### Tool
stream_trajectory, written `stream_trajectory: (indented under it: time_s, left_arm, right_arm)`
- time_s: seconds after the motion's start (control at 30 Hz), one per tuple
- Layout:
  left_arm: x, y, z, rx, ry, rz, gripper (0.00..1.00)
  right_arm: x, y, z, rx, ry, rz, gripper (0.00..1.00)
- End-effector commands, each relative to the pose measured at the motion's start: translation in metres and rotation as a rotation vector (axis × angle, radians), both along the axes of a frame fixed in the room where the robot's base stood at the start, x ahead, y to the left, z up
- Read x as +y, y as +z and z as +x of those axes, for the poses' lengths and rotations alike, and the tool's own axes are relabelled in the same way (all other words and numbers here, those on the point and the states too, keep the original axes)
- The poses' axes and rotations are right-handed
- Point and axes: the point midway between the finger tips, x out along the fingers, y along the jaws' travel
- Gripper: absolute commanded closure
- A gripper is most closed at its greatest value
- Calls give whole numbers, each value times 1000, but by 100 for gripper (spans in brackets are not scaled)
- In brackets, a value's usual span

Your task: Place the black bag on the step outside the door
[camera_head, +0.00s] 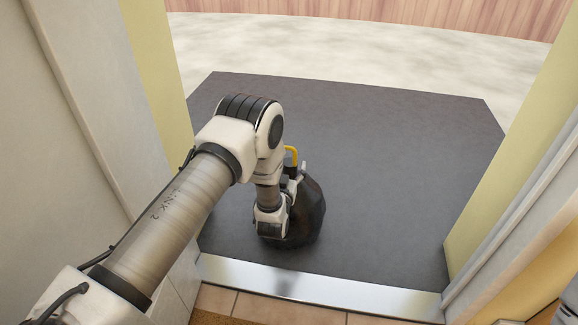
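The black bag (311,212) is beyond the threshold, over the dark grey step (400,170) outside the door, near its front edge. My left arm reaches out through the doorway to it. My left gripper (296,178) is at the bag's upper part. The wrist covers the bag's left side, and the fingers are mostly hidden, so I cannot tell whether they are open or shut. A small yellow piece (292,154) shows beside the gripper. I cannot tell whether the bag rests fully on the step. My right gripper is not in view.
A shiny metal threshold (330,291) crosses the doorway, with brown floor tiles (270,309) on the near side. Door-frame walls stand left (165,75) and right (530,150). The step is bare to the right of the bag and behind it. Pale ground (370,50) and a wooden fence lie beyond.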

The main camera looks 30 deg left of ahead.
Motion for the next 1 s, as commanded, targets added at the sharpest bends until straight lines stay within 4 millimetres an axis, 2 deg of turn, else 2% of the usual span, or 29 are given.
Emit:
stream_trajectory:
  time_s: [0.13, 0.23, 0.4, 0.6, 0.73, 0.87, 0.97, 1.0]
  left_arm:
    - [0, 4, 0, 0, 0, 0, 31]
    - [-4, 6, -12, 4, -1, 0, 31]
    - [-15, 10, -51, 9, -2, 1, 31]
    - [-29, 7, -98, 5, -2, 1, 31]
    - [-33, 4, -113, 2, -1, 0, 31]
    - [-33, 2, -116, 4, 0, -1, 31]
    - [-33, -10, -122, 80, -5, -16, 31]
    - [-33, -20, -129, 153, -11, -30, 31]
  right_arm:
    - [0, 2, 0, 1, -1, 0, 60]
    - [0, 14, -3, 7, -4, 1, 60]
    - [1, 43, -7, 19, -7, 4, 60]
    - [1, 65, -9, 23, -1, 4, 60]
    - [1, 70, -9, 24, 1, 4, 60]
    - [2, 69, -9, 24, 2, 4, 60]
    - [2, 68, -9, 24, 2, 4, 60]
    - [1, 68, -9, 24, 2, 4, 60]
